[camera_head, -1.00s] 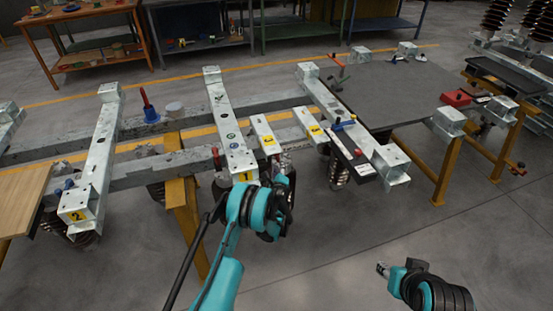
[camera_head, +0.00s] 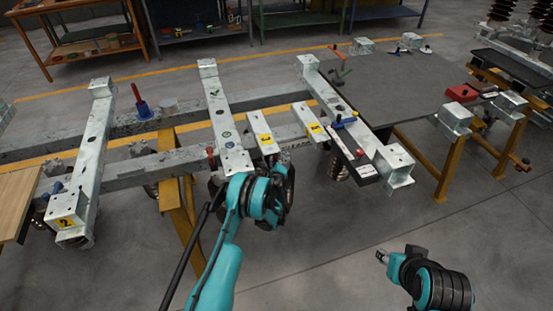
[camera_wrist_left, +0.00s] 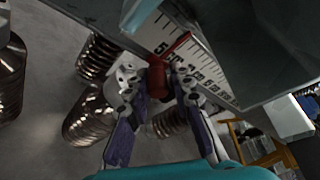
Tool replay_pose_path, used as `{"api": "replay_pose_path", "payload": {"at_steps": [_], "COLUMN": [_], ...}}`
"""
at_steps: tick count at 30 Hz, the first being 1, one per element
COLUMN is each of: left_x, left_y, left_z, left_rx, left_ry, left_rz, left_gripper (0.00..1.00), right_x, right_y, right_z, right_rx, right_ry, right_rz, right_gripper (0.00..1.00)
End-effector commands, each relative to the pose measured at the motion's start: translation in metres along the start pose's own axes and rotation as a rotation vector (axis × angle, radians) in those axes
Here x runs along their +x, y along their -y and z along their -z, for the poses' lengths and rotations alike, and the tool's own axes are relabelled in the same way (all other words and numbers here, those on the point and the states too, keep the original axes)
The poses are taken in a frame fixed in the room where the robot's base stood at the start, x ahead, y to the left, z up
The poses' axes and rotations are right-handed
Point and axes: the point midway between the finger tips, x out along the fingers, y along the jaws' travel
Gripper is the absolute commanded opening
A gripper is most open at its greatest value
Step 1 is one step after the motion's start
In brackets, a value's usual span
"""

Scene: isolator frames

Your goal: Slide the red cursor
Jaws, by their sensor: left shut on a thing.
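The red cursor (camera_wrist_left: 158,76) shows in the left wrist view, at the edge of a white ruled scale (camera_wrist_left: 200,62) with black numbers. My left gripper (camera_wrist_left: 155,84) is shut on it, with one finger on each side. In the head view the left gripper (camera_head: 266,192) is at the near end of a metal beam (camera_head: 228,130), and it hides the cursor there. My right gripper (camera_head: 381,256) is over bare floor at the lower right, away from the frame. Its jaws are too small to judge.
Coiled dark insulators (camera_wrist_left: 92,118) hang under the frame near my left gripper. A yellow trestle (camera_head: 178,207) stands to the left of my left arm. The floor at the lower right is open.

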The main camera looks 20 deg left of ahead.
Motion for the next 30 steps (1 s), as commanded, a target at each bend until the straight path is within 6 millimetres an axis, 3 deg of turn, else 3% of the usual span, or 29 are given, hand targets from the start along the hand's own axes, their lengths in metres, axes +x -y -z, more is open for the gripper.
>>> {"api": "replay_pose_path", "payload": {"at_steps": [14,15,16,30], "left_x": [0.0027,0.0028,0.0028,0.0002], "left_y": [0.0010,0.0010,0.0010,0.0009], "left_z": [0.0052,0.0051,0.0050,0.0013], "left_rx": [-0.002,-0.002,-0.002,-0.001], "left_ry": [0.003,0.003,0.003,0.001], "left_rz": [-0.007,-0.007,-0.007,-0.004], "left_gripper": [0.00,0.30,0.38,0.39], "right_x": [0.0004,0.0004,0.0004,0.0003], "right_y": [0.0000,0.0000,0.0000,0.0000], "right_z": [-0.0003,-0.0003,-0.0003,-0.0003], "right_rx": [0.000,0.000,0.000,0.000], "right_ry": [0.000,0.000,0.000,0.000], "right_rz": [0.000,0.000,0.000,0.000], "right_gripper": [0.39,0.39,0.39,0.39]}}
